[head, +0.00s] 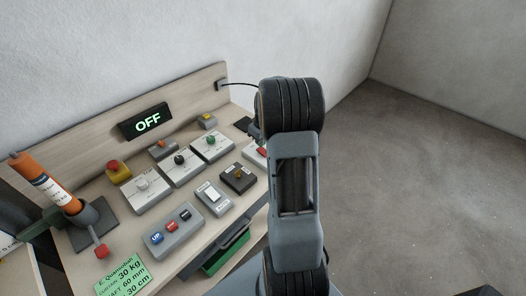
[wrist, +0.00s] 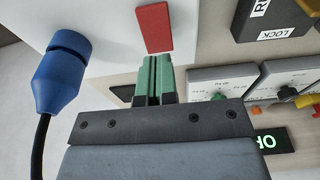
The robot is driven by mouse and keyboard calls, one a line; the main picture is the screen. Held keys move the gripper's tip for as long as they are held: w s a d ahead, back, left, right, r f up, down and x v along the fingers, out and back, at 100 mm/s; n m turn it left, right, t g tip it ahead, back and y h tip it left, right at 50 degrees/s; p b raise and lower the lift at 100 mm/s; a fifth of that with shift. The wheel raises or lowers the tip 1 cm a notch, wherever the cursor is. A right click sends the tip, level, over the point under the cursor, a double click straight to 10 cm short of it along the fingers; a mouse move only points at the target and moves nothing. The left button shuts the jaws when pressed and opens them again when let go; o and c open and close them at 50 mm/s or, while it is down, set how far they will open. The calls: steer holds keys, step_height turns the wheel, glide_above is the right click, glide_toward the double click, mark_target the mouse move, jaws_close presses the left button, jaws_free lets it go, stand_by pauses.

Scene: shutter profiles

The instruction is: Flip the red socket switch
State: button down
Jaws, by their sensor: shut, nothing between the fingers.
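The red socket switch (wrist: 154,28) is a flat red rocker on a white socket box (wrist: 110,20). A blue plug (wrist: 62,72) with a black cable is in the left side of this box in the wrist view. My gripper (wrist: 155,62) has green fingers, shut together and empty. Its tips are right by the switch's lower edge in the wrist view; I cannot tell whether they touch. In the head view the switch (head: 262,151) shows only partly, at the panel's right edge, with my arm covering the rest. My gripper is mostly hidden there.
The wooden bench (head: 190,233) holds several control boxes, including a black box with an orange knob (head: 238,176) and a three-button box (head: 171,232). A lit display (head: 146,122) reads OFF. Open floor lies at right.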

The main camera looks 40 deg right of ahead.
mark_target(261, 149)
steer(key=shift+f+b, duration=1.05)
steer(key=shift+f, duration=0.25)
stand_by(0.5)
steer(key=shift+r, duration=0.1)
steer(key=shift+r+p, duration=2.3)
steer(key=shift+r, duration=1.2)
